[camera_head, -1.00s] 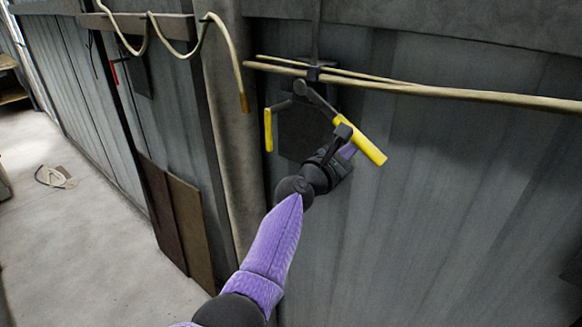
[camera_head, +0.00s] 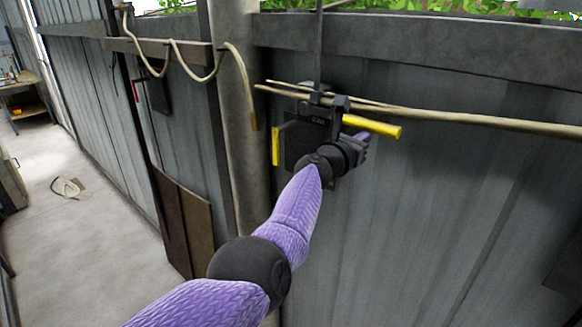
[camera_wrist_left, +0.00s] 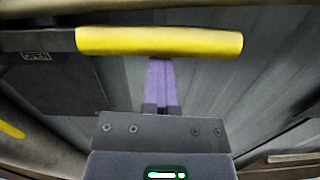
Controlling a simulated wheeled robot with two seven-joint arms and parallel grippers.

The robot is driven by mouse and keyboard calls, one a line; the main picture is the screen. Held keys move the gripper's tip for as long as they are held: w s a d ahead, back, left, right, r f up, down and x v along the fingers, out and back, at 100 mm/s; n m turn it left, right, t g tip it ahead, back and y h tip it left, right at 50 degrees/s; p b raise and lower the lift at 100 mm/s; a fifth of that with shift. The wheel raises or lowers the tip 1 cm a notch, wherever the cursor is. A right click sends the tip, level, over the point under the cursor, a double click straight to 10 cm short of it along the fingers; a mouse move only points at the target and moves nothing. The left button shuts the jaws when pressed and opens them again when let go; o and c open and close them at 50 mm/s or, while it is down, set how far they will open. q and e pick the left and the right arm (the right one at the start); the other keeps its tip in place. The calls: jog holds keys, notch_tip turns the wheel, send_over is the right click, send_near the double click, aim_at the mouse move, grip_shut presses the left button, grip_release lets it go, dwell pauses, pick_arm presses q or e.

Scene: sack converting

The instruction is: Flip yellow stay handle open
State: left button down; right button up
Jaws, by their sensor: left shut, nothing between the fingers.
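The right yellow handle (camera_head: 372,126) sticks out to the right from a dark latch bracket (camera_head: 318,112) on the grey wall, sloping slightly down. A second yellow handle (camera_head: 275,147) hangs straight down at the bracket's left. My left gripper (camera_head: 364,138) is just below the right handle, its fingers shut and empty. In the left wrist view the right handle (camera_wrist_left: 160,41) lies level across the top. The purple fingertips (camera_wrist_left: 160,62) meet its lower edge; whether they touch cannot be told. My right gripper is out of view.
A long thin pole (camera_head: 460,117) runs along the wall at bracket height. A pale rope (camera_head: 190,65) hangs from a rail at left, beside a round post (camera_head: 236,100). Brown boards (camera_head: 183,222) lean below. The floor (camera_head: 90,240) at left is mostly clear.

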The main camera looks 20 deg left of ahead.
pick_arm(q)
jog(key=shift+r, duration=0.45)
jog(key=p+v, duration=0.6)
jog(key=v, duration=0.4)
jog(key=shift+f, duration=0.4)
